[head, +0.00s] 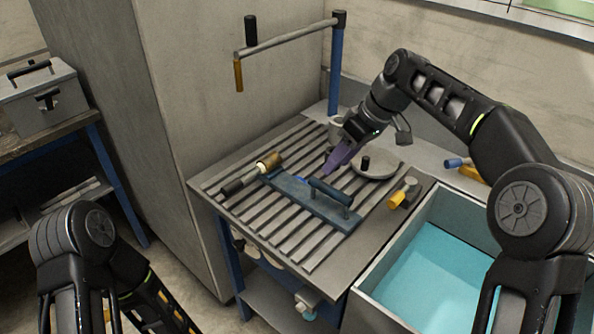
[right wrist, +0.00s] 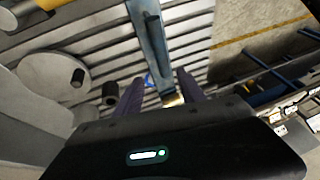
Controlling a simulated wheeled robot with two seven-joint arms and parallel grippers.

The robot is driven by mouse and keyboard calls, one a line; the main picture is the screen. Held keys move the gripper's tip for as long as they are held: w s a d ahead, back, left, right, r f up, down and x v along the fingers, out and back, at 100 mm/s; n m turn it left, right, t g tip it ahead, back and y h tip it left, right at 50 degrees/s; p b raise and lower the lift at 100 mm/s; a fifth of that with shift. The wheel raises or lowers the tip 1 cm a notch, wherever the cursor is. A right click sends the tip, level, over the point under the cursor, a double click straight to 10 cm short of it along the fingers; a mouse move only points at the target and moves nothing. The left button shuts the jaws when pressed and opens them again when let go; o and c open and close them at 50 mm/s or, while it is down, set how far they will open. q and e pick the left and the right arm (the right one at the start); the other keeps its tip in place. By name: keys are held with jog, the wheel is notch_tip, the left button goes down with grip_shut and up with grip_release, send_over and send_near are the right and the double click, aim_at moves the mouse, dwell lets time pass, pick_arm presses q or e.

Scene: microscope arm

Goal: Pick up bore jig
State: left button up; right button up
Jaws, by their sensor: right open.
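The bore jig seems to be the long blue plate with a dark bar handle (head: 312,198), lying flat on the slatted bench top. My right gripper (head: 333,169) reaches down from the right, its purple fingers just behind the plate and apart from its handle. In the right wrist view the open fingers (right wrist: 160,94) point toward the blue plate (right wrist: 154,50), which runs away between them. Contact cannot be told. Nothing is held. My left arm shows at the lower left, but its gripper is out of view.
A dark tool with a brass collar (head: 268,162) lies by the plate's left end. A round grey disc with a black knob (head: 378,165) and a yellow-ended piece (head: 403,193) lie to the right. A blue-lined bin (head: 425,262) stands at the bench's right; a post with a crossbar (head: 336,70) stands behind.

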aim_at(322, 182)
pick_arm(q)
jog(key=shift+s+r, duration=0.2)
jog(key=shift+s, duration=0.1)
pick_arm(e)
jog(key=shift+s+a+f, duration=0.1)
jog(key=shift+a+f, duration=0.2)
jog(key=shift+f, duration=0.2)
jog(key=shift+s+a+f, duration=0.1)
jog(key=shift+a+f, duration=0.15)
jog(key=shift+f, duration=0.25)
pick_arm(q)
jog(key=shift+r, duration=0.1)
pick_arm(e)
jog(key=shift+f, duration=0.1)
jog(key=p+x, duration=0.2)
jog(key=x, duration=0.2)
jog(key=shift+w+a+f, duration=0.1)
jog(key=shift+a, duration=0.15)
jog(key=shift+w+a+f, duration=0.1)
jog(key=shift+f, duration=0.25)
pick_arm(q)
jog(key=shift+s+r, duration=0.15)
jog(key=shift+r, duration=0.5)
pick_arm(e)
grip_shut()
